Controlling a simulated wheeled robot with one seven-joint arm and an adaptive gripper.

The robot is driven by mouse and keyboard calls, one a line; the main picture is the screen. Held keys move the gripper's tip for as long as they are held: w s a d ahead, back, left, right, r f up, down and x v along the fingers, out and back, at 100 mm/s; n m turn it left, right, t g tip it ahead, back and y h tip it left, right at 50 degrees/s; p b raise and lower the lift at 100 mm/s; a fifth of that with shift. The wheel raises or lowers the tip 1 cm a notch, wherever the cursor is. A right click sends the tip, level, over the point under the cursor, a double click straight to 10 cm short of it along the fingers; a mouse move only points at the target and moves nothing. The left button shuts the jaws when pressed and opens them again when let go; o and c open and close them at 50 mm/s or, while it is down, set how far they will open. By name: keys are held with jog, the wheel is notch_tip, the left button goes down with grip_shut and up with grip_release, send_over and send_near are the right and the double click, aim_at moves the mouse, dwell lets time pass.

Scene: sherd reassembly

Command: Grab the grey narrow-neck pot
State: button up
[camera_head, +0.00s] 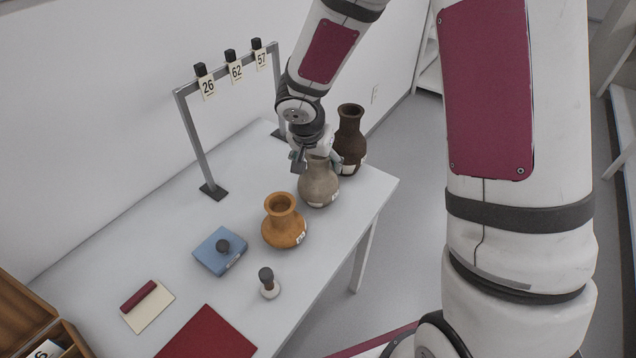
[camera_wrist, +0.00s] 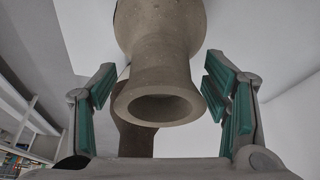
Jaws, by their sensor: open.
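The grey narrow-neck pot (camera_head: 318,187) stands upright on the white table, between an orange pot and a dark brown pot. A white label is low on its side. My gripper (camera_head: 317,158) is over the pot from above, with its fingers at the neck; part of the pot's top is hidden behind it in the head view. In the wrist view, the grey pot's neck and mouth (camera_wrist: 158,80) lie between the green-padded fingers of my gripper (camera_wrist: 166,105). The fingers are open, with a gap visible on both sides of the neck.
The dark brown pot (camera_head: 349,140) stands close behind the grey one. The orange pot (camera_head: 284,222) stands close in front. A metal frame (camera_head: 196,140) with numbered tags stands at the back. A blue box (camera_head: 220,252) and small stamp-like tool (camera_head: 268,284) lie nearer.

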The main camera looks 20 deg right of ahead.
grip_shut()
jog(key=shift+r, duration=0.1)
dwell(0.3)
